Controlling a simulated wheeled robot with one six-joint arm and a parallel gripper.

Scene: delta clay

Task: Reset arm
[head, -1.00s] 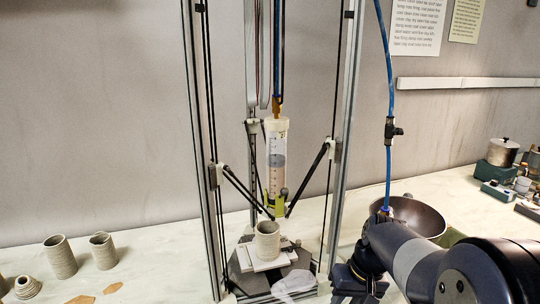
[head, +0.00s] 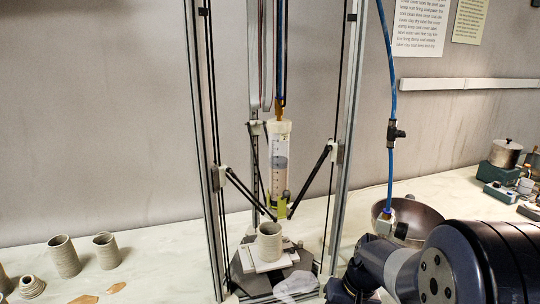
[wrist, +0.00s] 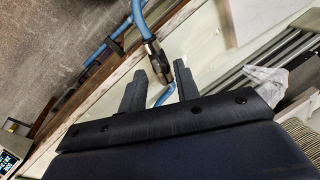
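My gripper (wrist: 158,78) shows in the wrist view with its two dark fingers apart and nothing held between them. A blue hose with a metal fitting (wrist: 155,62) appears just past the fingertips; I cannot tell whether they touch. In the head view my arm fills the lower right, and its far end is dark and partly cut off by the bottom edge, so the fingers cannot be made out there.
A delta clay printer (head: 345,150) stands centre with a ribbed clay cup (head: 269,243) on its plate. A blue hose (head: 391,90) hangs right of it, before a metal bowl (head: 416,216). Clay pots (head: 64,257) stand left. A pot (head: 506,153) stands far right.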

